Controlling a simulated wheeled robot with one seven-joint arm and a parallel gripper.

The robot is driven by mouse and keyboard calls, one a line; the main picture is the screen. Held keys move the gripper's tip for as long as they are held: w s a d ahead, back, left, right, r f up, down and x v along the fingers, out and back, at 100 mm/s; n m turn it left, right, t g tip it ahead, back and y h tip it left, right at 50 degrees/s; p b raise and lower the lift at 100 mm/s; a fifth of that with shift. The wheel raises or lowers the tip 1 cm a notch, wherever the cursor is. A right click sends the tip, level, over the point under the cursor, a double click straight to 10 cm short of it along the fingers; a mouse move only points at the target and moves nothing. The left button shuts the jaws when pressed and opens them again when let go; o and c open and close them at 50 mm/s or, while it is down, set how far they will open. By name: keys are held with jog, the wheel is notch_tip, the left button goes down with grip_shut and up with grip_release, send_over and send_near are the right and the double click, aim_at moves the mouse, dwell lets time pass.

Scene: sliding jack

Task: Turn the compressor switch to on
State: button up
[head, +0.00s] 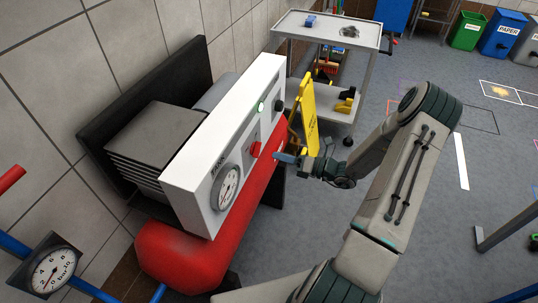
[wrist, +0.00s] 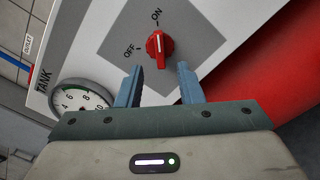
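The red compressor switch (head: 256,149) is on the front of the white compressor panel (head: 190,175), right of the round gauge. In the wrist view the switch (wrist: 160,47) has a white pointer line that points up toward the ON label (wrist: 156,14). The OFF label (wrist: 130,51) is to its lower left. My gripper (head: 288,157) is in front of the panel, to the right of the switch in the head view. In the wrist view my gripper (wrist: 160,80) is open and empty, its two blue fingers apart below the switch. They do not appear to hold it.
The tank gauge (wrist: 82,99) is at the left in the wrist view. The red tank (head: 190,254) lies below the panel. A yellow floor sign (head: 308,112) and a grey cart (head: 347,34) stand behind my gripper.

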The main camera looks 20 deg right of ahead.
jog(key=b+v, duration=0.1)
jog(key=v, duration=0.6)
jog(key=shift+s+d, duration=0.25)
jog(key=shift+d, duration=0.05)
jog(key=s+a+r+n+g+h, duration=0.5)
jog(key=s+a+r+n+g, duration=0.55)
jog(key=n, duration=0.75)
jog(key=s+r+n+t+h, duration=0.1)
jog(key=s+r+n+h, duration=0.3)
jog(key=n, duration=0.4)
jog(key=s+a+r+n+t+h, duration=0.1)
jog(key=s+r+n+t+h, duration=0.1)
jog(key=s+r+n+h, duration=0.3)
jog(key=r+n, duration=0.2)
jog(key=n, duration=0.1)
jog(key=shift+a+n+h, duration=0.25)
jog(key=shift+n+h, duration=0.05)
